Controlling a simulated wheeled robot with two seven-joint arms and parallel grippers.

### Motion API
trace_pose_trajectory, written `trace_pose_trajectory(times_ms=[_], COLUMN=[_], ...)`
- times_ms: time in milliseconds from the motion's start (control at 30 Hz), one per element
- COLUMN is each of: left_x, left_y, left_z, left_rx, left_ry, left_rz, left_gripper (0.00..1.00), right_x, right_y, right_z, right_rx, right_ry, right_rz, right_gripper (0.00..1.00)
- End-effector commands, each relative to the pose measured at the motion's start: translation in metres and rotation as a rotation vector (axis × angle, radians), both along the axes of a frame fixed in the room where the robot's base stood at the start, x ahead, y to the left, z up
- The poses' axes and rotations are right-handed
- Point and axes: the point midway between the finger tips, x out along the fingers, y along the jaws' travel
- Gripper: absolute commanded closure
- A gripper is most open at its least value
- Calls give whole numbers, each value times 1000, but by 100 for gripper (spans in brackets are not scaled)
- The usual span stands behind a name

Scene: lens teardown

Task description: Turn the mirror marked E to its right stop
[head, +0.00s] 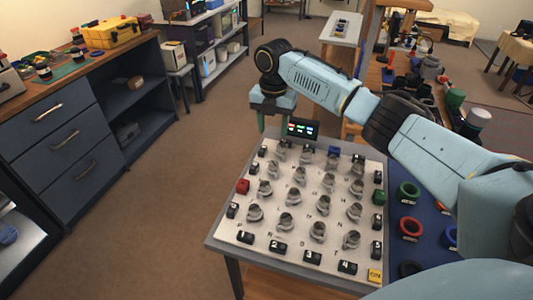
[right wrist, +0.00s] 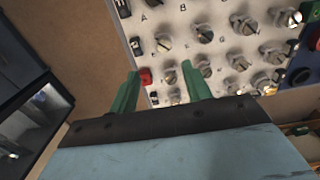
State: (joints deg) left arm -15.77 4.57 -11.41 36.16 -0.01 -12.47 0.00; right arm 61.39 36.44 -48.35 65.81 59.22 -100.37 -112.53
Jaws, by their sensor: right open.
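The mirrors are small grey knobs in rows on a white board. The letter A reads clearly in the right wrist view. By its place in the row below A, mirror E (right wrist: 165,44) is the left-column knob there; its own letter is too small to read surely. In the head view it is the second knob from the back in the left column (head: 272,171). I cannot tell its angle. My right gripper (head: 275,118) is open and empty above the back left of the board, apart from the mirror. Its green fingers show in the right wrist view (right wrist: 159,72). My left gripper is not seen.
A red block (head: 242,186) and several black blocks line the board's left edge. Other mirrors stand close around E. A small lit display (head: 301,129) stands behind the board. A blue mat with coloured rings (head: 409,191) lies to the right. Open floor lies to the left.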

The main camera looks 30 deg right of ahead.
Motion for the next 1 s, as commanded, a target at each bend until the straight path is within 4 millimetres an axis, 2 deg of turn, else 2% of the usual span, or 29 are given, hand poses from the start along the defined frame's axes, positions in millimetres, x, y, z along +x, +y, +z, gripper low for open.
trace_pose_trajectory(times_ms=[200,300,400,600,733,1000], left_x=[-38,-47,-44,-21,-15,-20], left_y=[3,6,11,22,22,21], left_z=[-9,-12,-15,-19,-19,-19], left_rx=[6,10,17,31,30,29], left_ry=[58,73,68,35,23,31], left_rz=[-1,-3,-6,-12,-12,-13], left_gripper=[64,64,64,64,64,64], right_x=[-2,-2,-2,-1,-2,-2], right_y=[0,1,1,1,0,0], right_z=[-45,-67,-87,-115,-123,-125], right_rx=[0,0,0,-1,-1,-1], right_ry=[5,5,5,2,2,1], right_rz=[-2,-1,-2,-1,-1,-1], right_gripper=[51,51,51,51,51,51])
